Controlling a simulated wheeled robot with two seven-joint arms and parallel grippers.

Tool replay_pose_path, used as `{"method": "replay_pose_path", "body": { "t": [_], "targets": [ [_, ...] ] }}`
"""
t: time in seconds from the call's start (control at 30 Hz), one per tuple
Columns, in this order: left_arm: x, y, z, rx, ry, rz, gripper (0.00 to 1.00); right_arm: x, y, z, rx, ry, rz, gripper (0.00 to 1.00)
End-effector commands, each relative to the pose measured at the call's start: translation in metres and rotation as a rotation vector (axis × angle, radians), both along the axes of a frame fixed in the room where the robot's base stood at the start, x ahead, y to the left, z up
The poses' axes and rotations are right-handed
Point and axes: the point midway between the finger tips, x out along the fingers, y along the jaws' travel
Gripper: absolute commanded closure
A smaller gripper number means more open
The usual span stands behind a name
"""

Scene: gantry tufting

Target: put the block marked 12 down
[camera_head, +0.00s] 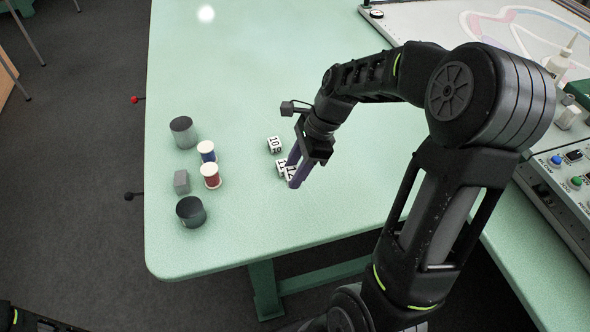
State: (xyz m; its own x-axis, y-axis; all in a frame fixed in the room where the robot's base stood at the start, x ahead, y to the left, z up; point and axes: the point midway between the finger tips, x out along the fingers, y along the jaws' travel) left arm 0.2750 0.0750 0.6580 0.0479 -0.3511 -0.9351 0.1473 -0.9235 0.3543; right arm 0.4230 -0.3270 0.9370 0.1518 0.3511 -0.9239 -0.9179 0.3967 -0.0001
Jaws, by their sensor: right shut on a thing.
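My right gripper (296,174) is shut on a small white block with black marks (291,172), low over the green table. The fingers cover part of this block, and its marking looks like 12. Another white block (281,165) with a partly hidden number sits right beside it. I cannot tell if the two touch, or if the held block rests on the table. A white block marked 10 (275,145) stands just behind them. My left gripper is not in view; only a dark part of my arm shows at the bottom left.
The green table (230,95) is clear around the blocks. A control panel (568,170) and a glue bottle (561,62) are at the right.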

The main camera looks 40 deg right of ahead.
Motion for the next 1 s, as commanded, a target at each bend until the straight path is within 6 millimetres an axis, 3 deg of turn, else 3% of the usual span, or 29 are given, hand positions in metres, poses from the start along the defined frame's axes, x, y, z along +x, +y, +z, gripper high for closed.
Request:
{"method": "replay_pose_path", "body": {
  "t": [0.33,0.47,0.73,0.83,1.0],
  "targets": [
    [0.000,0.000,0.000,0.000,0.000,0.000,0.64,0.006,0.008,-0.001,-0.003,0.002,0.072,1.00],
    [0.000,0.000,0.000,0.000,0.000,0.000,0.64,0.023,0.035,-0.004,-0.014,0.004,0.308,1.00],
    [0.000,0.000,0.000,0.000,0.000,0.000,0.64,0.056,0.114,-0.012,-0.008,0.002,0.954,1.00],
    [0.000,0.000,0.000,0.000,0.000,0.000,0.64,0.059,0.127,-0.013,-0.001,0.001,1.063,1.00],
    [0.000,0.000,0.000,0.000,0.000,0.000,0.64,0.059,0.129,-0.013,0.000,0.000,1.085,1.00]
  ]
}}
